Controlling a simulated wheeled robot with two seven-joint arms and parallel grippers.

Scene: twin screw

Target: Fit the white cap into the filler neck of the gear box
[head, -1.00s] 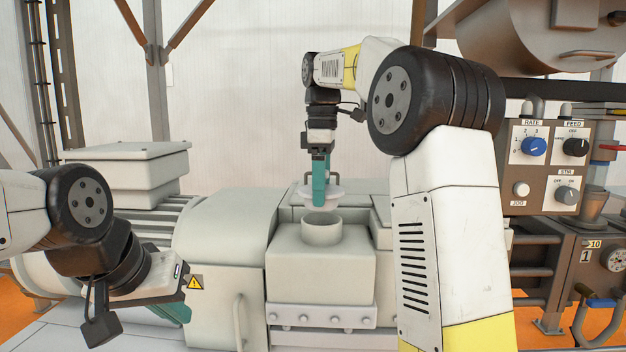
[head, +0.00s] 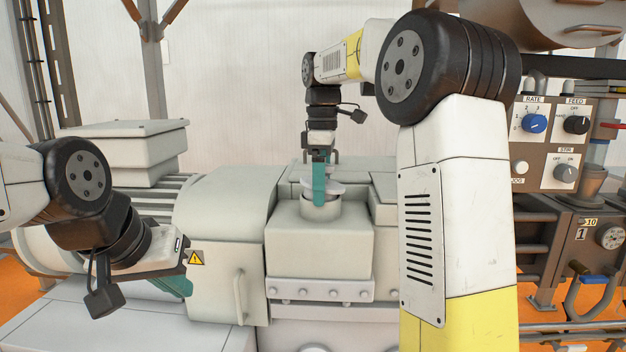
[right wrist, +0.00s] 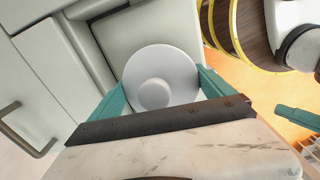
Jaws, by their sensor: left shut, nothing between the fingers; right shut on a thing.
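The white cap (head: 334,188) is a round disc held by my right gripper (head: 319,201), directly over the filler neck (head: 321,211) of the gear box (head: 320,245). In the head view the cap is very close to the neck's rim; a teal finger covers part of both, so I cannot tell whether they touch. In the right wrist view the cap (right wrist: 172,66) sits between the teal fingers with its round knob towards the camera and hides the neck. My left gripper (head: 178,287) is shut and empty, low at the left, away from the neck.
A light grey housing with a warning label (head: 196,258) stands left of the gear box. A control panel with knobs (head: 550,140) and pipework are at the right. My right arm crosses the view in front of the panel's left side.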

